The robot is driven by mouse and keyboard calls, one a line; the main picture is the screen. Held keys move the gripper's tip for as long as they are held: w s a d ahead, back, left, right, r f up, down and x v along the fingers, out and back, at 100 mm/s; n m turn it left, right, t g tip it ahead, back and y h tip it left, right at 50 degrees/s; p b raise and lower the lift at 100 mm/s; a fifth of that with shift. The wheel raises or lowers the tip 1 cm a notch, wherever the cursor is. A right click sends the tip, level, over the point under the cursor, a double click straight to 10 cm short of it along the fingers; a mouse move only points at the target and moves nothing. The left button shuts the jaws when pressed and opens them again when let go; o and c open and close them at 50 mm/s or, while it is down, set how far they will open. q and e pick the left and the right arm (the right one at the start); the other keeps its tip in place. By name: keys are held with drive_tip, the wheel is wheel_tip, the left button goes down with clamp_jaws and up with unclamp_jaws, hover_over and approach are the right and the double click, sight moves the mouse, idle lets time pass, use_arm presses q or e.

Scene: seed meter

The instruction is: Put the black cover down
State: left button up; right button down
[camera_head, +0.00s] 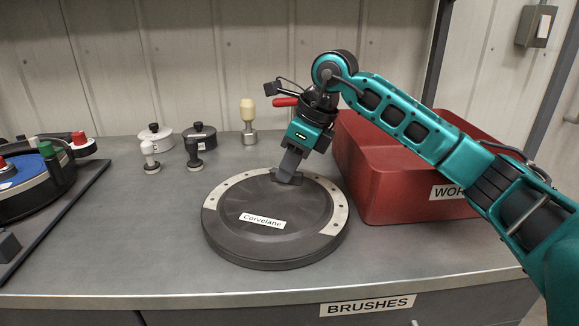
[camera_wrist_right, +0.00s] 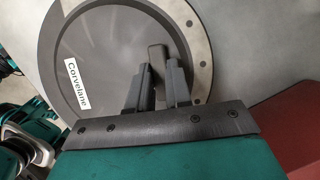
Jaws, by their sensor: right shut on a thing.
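The black cover (camera_head: 268,225) is a round dark disc with a pale dotted arc along its rim and a label reading "Corvelane". The right wrist view shows the cover (camera_wrist_right: 110,60) and the right fingers (camera_wrist_right: 157,85) around the tab. Any small gap beneath the cover cannot be told. My left gripper is not in the head view.
A red bin (camera_head: 385,185) stands right of the cover. Two lidded pots (camera_head: 156,137) (camera_head: 200,137), small knobs (camera_head: 150,157) (camera_head: 194,152) and a wooden-handled tool (camera_head: 249,120) stand behind. A dark tray with a round device (camera_head: 35,190) is at left. Bench left of the cover is clear.

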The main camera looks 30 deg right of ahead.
drive_tip(key=shift+r, duration=0.1)
drive_tip(key=c, duration=1.5)
unclamp_jaws()
drive_tip(key=shift+f, duration=0.2)
drive_tip(key=o, duration=0.4)
drive_tip(key=shift+r, duration=0.1)
drive_tip(key=shift+o, duration=0.2)
drive_tip(key=shift+r, duration=0.25)
drive_tip(key=p+v, duration=0.2)
drive_tip(key=v, duration=0.9)
drive_tip(key=shift+r, duration=0.35)
